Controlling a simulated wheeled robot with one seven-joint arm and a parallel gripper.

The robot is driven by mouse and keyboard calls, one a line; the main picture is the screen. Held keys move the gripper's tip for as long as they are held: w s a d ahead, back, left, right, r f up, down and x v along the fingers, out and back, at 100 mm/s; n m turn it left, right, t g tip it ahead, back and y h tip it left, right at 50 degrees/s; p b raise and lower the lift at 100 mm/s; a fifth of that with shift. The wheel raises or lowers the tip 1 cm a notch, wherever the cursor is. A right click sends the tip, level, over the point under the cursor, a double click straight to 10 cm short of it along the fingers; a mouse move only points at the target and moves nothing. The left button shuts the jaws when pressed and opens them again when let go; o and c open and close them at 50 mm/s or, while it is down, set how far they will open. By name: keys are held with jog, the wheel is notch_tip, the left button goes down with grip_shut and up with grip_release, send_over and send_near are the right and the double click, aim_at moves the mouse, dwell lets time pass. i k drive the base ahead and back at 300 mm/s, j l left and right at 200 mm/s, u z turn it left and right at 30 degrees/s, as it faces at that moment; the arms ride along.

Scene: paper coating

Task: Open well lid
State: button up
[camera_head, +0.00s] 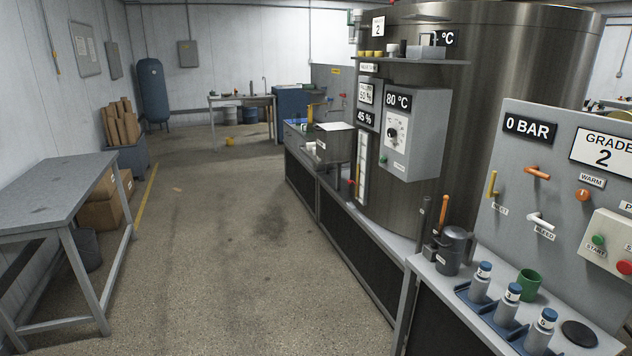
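A flat black round disc (579,333) lies on the grey bench top at the lower right, in front of the control panel. It looks like a lid, but I cannot tell for sure that it is the well lid, or whether an opening lies under it. It appears flat and level with the bench surface. My gripper is not in view, so its place relative to the disc does not show.
Numbered blue-capped bottles (506,305) stand in a blue rack left of the disc. A green cup (528,285) and grey jug (455,251) stand behind. The control panel (553,190) rises at right, a large steel tank (510,60) beyond. The floor (230,240) is clear.

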aim_at(336, 125)
jog(key=i+j+u, duration=0.35)
jog(key=i, duration=0.6)
jog(key=i+u, duration=0.35)
jog(key=i, duration=2.25)
jog(key=i+j, duration=0.1)
jog(key=i, duration=1.55)
jog(key=l+z, duration=0.05)
